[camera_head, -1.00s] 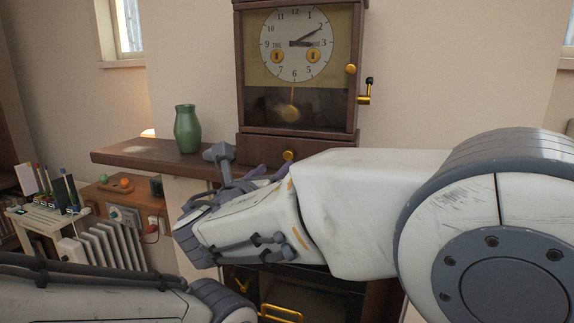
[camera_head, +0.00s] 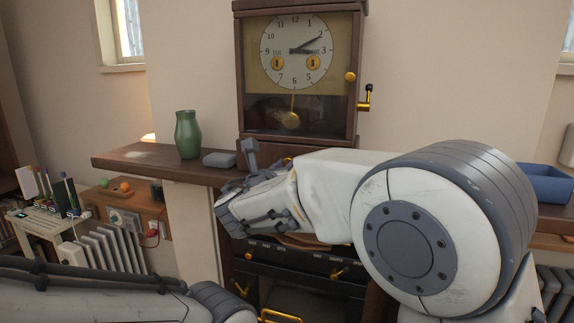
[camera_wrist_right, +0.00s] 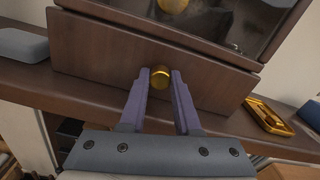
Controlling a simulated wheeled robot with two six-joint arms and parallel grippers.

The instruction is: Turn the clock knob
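The dark wooden clock (camera_head: 247,110) stands on the shelf in the head view, with a white dial, pendulum and glass door. A gold knob (camera_head: 350,77) sits on the door's right edge, and a gold crank with a black handle (camera_head: 366,98) sticks out of the right side. In the right wrist view a small round gold knob (camera_wrist_right: 160,74) is on the front of the clock's base. My right gripper (camera_wrist_right: 161,88) is open, its two fingers on either side of this knob; firm contact is not clear. In the head view my arm hides this knob. My left gripper is out of view.
A green vase (camera_head: 188,135) and a grey rounded box (camera_head: 219,159) stand on the wooden shelf (camera_head: 125,163) left of the clock. A gold item (camera_wrist_right: 267,115) lies on the shelf to the right in the wrist view. A blue container (camera_head: 546,184) is at the far right.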

